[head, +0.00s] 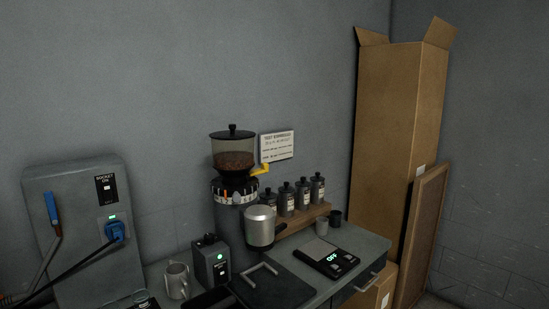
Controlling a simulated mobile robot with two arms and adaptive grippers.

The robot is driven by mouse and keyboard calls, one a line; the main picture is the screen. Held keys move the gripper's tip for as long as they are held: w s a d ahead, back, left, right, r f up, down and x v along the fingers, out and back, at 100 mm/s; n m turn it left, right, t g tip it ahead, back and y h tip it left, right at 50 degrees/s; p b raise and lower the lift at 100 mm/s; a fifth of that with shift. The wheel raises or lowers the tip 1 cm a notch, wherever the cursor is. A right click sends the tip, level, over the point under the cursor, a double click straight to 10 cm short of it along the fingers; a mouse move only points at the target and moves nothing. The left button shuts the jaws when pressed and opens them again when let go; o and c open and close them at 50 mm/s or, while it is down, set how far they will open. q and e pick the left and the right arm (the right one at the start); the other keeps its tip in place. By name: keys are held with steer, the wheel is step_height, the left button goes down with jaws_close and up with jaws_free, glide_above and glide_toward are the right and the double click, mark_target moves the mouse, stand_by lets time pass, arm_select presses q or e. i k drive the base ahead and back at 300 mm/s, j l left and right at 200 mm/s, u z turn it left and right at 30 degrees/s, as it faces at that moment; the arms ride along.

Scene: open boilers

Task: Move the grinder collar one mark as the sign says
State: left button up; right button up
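The grinder (230,223) stands on the counter against the wall, with a clear hopper (233,160) of brown beans and a black lid. Its collar (236,191) is the dark ring with white marks below the hopper. A small orange mark shows at the ring's front left. A yellow lever (261,169) sticks out to the right just above the ring. The sign (277,146) is a white card on the wall right of the hopper; its heading seems to read "TEST ESPRESSO", and the smaller lines are too small to read. Neither of my grippers is in view.
A metal cup (261,226) sits at the grinder's front. A switch box (211,262), pitcher (177,281) and scale (326,257) reading "OFF" stand nearby. Several dark canisters (303,193) line a wooden shelf. A socket panel (83,235) is left; tall cardboard box (396,140) right.

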mark_target(252, 184)
steer(key=k+j+z, duration=0.15)
steer(key=z, duration=0.3)
steer(key=k+j+z, duration=0.1)
steer(key=z, duration=0.35)
steer(key=k+l, duration=0.05)
steer(key=k, duration=0.05)
